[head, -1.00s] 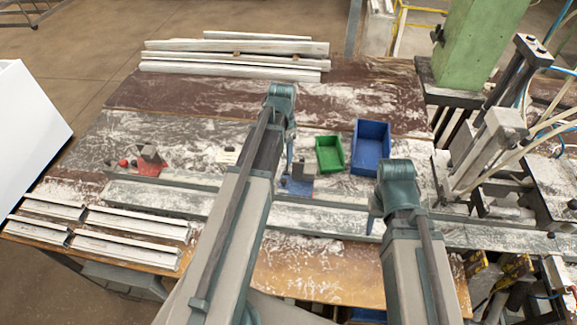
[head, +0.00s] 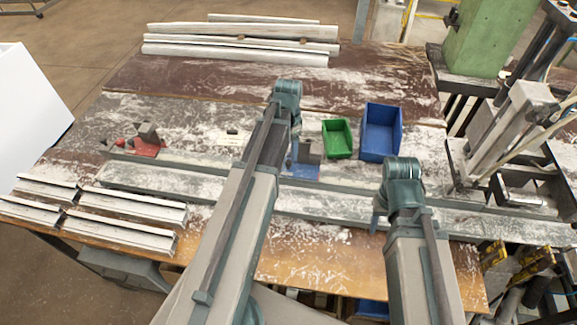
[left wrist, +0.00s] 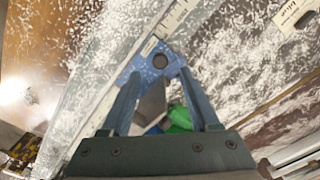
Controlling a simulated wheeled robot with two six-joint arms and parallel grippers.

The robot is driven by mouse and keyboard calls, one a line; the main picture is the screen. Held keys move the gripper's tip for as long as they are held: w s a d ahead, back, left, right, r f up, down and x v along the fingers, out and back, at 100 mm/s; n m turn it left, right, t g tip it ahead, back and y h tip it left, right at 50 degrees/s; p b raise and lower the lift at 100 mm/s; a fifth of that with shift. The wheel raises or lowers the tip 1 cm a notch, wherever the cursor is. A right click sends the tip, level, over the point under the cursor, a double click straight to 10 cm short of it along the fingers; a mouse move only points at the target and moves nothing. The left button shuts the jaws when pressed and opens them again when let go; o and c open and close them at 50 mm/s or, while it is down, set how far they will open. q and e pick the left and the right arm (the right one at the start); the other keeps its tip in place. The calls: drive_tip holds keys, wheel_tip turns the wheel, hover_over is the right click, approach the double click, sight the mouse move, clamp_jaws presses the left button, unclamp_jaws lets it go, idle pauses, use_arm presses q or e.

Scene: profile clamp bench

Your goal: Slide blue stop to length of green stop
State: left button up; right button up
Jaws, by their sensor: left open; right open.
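The blue stop (head: 303,172), a blue plate with a grey block, sits on the long rail in the middle of the bench. In the left wrist view its blue plate (left wrist: 133,66) shows a round hole, beside a scale strip (left wrist: 178,14). My left gripper (head: 291,160) is over the stop. Its open fingers (left wrist: 161,103) point down, with the grey block (left wrist: 151,104) seen between them; contact cannot be told. My right gripper (head: 376,222) is open at the rail's front side, right of the stop. I cannot make out a green stop.
A red stop (head: 143,148) with a grey block stands at the left. A green bin (head: 337,139) and a blue bin (head: 381,132) stand behind the blue stop. Pale profiles lie at the back (head: 240,49) and front left (head: 130,205). A clamp machine (head: 512,125) stands at the right.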

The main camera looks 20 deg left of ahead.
sight(288, 161)
use_arm(q)
wheel_tip(288, 161, down, 6)
drive_tip(key=b, duration=0.4)
drive_tip(key=shift+r, duration=0.2)
drive_tip(key=shift+c, duration=0.2)
clamp_jaws()
idle(0.9)
